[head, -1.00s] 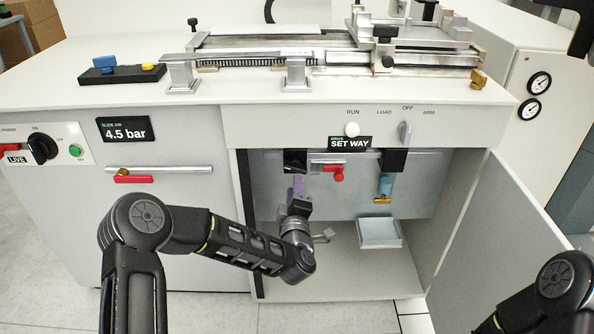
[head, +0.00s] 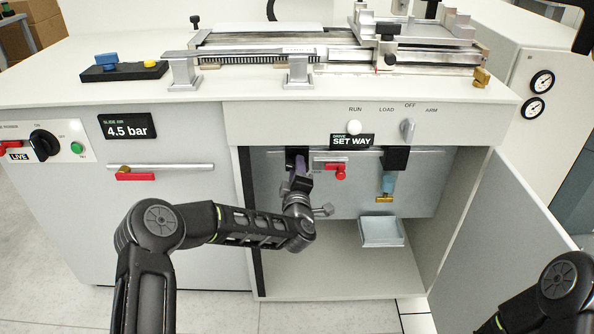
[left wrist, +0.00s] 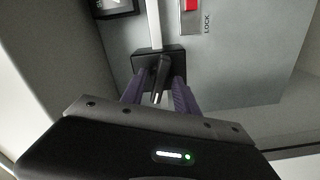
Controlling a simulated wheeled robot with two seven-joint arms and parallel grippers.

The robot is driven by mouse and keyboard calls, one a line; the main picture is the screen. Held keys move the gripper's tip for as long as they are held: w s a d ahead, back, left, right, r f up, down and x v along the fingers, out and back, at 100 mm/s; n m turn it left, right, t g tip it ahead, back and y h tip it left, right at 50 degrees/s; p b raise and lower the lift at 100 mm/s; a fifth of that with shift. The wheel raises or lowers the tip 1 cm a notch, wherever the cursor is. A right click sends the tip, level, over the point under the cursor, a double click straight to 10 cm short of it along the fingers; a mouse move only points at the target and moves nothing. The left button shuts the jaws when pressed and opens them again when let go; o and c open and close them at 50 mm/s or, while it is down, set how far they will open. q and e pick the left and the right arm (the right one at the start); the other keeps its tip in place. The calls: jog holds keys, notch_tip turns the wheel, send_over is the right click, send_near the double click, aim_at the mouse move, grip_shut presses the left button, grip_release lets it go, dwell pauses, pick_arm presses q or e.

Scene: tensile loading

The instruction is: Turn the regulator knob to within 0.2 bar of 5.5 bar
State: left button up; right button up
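The regulator knob (left wrist: 160,75) looks like a black part with a narrow grip on a dark square block, on the cabinet's inner panel. In the head view my gripper mostly hides it below the black block (head: 297,153). My left gripper (left wrist: 159,84), with purple fingers, reaches toward the panel. Its fingers stand apart on either side of the knob, with gaps visible; contact cannot be told. The left gripper also shows in the head view (head: 300,172). The slide air display (head: 127,126) reads 4.5 bar. My right gripper is not in view.
A red lock part (head: 340,172) is right of the knob, also in the wrist view (left wrist: 190,5). A blue-and-brass fitting (head: 386,188) hangs farther right, above a small tray (head: 381,232). The cabinet's left wall is close; its door (head: 500,240) stands open at right.

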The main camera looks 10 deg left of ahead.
pick_arm(q)
jog(key=shift+c, duration=0.4)
grip_shut()
